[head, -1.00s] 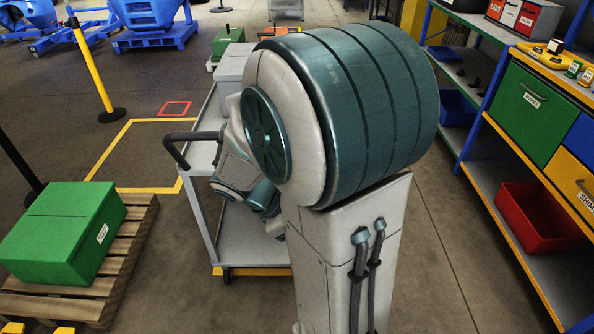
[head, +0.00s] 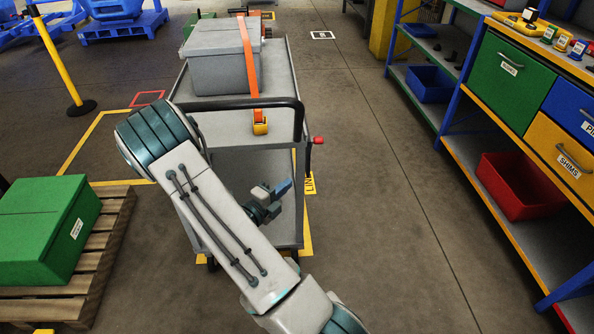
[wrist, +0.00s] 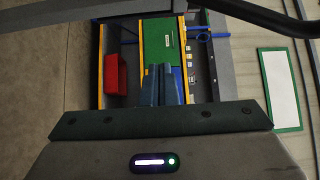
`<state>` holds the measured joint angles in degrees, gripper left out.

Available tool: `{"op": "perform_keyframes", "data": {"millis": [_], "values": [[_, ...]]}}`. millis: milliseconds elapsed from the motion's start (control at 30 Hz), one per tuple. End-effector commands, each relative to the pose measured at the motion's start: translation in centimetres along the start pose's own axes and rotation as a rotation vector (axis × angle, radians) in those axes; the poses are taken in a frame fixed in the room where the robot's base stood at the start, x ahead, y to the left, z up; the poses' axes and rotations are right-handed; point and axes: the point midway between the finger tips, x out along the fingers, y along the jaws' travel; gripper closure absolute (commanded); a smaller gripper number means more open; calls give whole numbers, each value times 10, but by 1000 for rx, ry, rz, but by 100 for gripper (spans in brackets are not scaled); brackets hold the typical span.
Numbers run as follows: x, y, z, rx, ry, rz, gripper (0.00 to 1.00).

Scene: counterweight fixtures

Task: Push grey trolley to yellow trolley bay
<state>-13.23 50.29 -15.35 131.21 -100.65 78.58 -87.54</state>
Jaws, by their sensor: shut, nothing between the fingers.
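The grey trolley (head: 226,165) stands upright, left of centre in the head view, with its dark push handle (head: 240,104) towards me. A grey box (head: 215,72) with an orange strap (head: 249,58) sits on its top deck. My gripper (head: 284,188) is shut and empty, low in front of the trolley's near end. Its fingers (wrist: 162,84) show closed together in the wrist view. A yellow floor outline (head: 84,137) lies left of the trolley. Another yellow marking (head: 309,185) with partly hidden lettering shows at the trolley's right side. I cannot tell which is the bay.
A green box (head: 40,235) on a pallet (head: 105,240) stands at the left. A yellow post (head: 58,60) stands behind it. Shelving with drawers (head: 510,70) and a red bin (head: 520,187) lines the right. The floor between trolley and shelving is clear.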

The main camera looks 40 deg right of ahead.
Motion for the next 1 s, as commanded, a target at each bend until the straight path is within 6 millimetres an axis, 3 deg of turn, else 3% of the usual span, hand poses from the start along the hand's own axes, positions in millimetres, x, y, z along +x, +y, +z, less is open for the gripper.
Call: {"op": "perform_keyframes", "data": {"millis": [167,500,700,1000], "values": [[27,0,-2,1,6,-1,100],[99,0,-2,3,6,0,100],[117,0,20,4,2,0,100],[125,0,27,2,3,1,100]]}}
